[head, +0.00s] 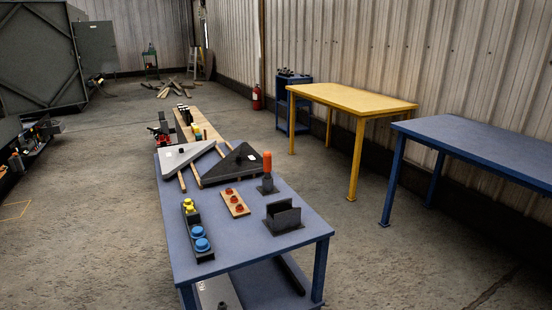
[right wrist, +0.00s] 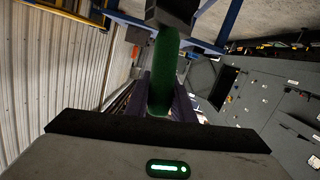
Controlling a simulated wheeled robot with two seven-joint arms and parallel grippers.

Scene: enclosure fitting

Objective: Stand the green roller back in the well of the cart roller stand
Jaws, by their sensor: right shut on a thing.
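The green roller (right wrist: 163,72) is in the middle of the right wrist view, a long green cylinder. The roller does not show in the head view. I cannot tell for sure which thing is the cart roller stand, and I see no empty well clearly. A blue cart (head: 282,106) with several dark upright things on top stands by the far wall. My left gripper is in neither view.
A blue table (head: 245,246) in front bears an orange-topped post (head: 267,162), a dark slotted holder (head: 284,217), triangular plates and button blocks. A yellow table (head: 350,96) and another blue table (head: 480,143) stand right. The floor between them is clear.

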